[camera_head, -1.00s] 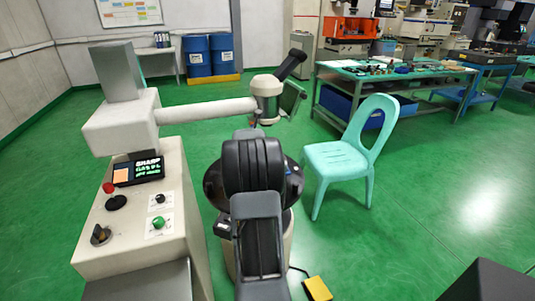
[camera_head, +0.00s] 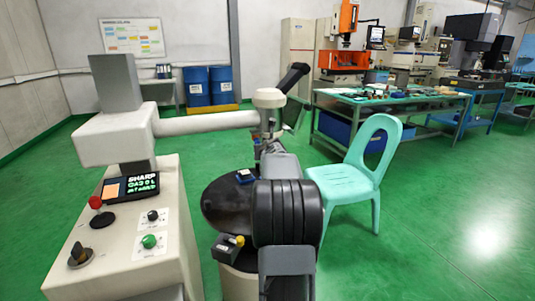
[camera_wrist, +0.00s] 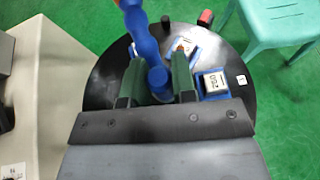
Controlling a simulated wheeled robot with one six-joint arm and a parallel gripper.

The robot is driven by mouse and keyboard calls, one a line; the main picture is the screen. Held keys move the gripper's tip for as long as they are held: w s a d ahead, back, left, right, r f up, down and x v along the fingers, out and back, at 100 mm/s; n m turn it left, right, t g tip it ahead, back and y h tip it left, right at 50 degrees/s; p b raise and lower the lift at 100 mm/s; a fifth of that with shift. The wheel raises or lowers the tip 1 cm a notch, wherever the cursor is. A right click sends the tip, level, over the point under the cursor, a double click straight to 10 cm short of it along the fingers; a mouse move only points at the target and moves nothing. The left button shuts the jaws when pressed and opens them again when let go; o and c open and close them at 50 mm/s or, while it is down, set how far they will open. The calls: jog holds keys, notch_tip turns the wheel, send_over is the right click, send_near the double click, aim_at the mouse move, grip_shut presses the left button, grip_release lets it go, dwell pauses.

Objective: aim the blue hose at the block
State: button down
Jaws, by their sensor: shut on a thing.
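In the wrist view a blue hose (camera_wrist: 143,38) comes down from the top edge and ends in a wider round blue part (camera_wrist: 158,82). My gripper (camera_wrist: 156,78) is shut on the hose, with one green finger at each side of it. Below it is a round black table (camera_wrist: 100,88). On the table lie a blue-edged piece marked 250 (camera_wrist: 215,83) and another blue-edged piece (camera_wrist: 184,45). I cannot tell which of these, if any, is the block. In the head view the gripper is hidden behind my arm.
A control console (camera_head: 130,235) with a red knob stands close at the left. A pale horizontal arm (camera_head: 207,123) runs from it above the round table. A turquoise chair (camera_head: 350,180) is close at the right. A workbench (camera_head: 390,97) stands behind. The green floor at the right is clear.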

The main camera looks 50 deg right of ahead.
jog(key=shift+r, duration=0.15)
jog(key=c, duration=1.1)
grip_release()
jog(key=shift+w+a, duration=0.1)
jog(key=shift+c, duration=0.2)
jog(key=shift+o, duration=1.1)
jog(key=p+v, duration=0.1)
jog(key=v, duration=1.2)
jog(key=shift+s+p, duration=0.35)
jog(key=shift+s, duration=0.05)
jog(key=shift+r, duration=0.1)
